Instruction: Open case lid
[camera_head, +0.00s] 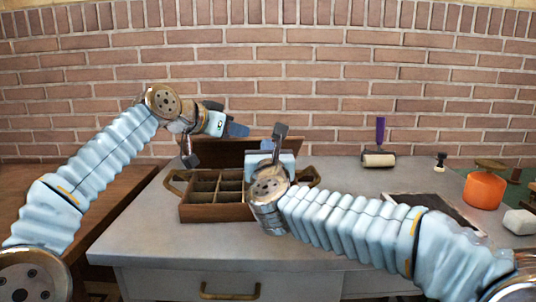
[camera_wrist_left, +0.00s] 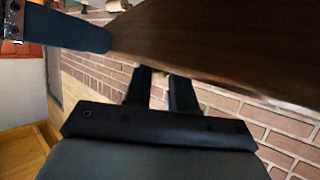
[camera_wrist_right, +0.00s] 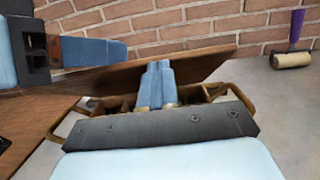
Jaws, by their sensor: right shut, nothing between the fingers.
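The wooden case (camera_head: 215,213), with several compartments, stands on the grey counter. Its brown lid (camera_head: 232,146) is raised and tilted at the back; it also shows in the left wrist view (camera_wrist_left: 190,35) and the right wrist view (camera_wrist_right: 110,78). My left gripper (camera_head: 238,130) is at the lid's upper edge in the head view. Its fingers (camera_wrist_left: 160,80) are slightly apart, beside the lid; whether they touch it is unclear. My right gripper (camera_wrist_right: 158,70) is shut and empty, over the case in front of the lid. Its wrist hides the case's right part in the head view.
A brass handle (camera_head: 174,183) is at the case's left side. A roller with purple handle (camera_head: 379,150), an orange container (camera_head: 484,190) and a white block (camera_head: 519,222) stand to the right. A recessed tray (camera_head: 425,203) lies behind my right forearm. A brick wall (camera_head: 330,70) closes the back.

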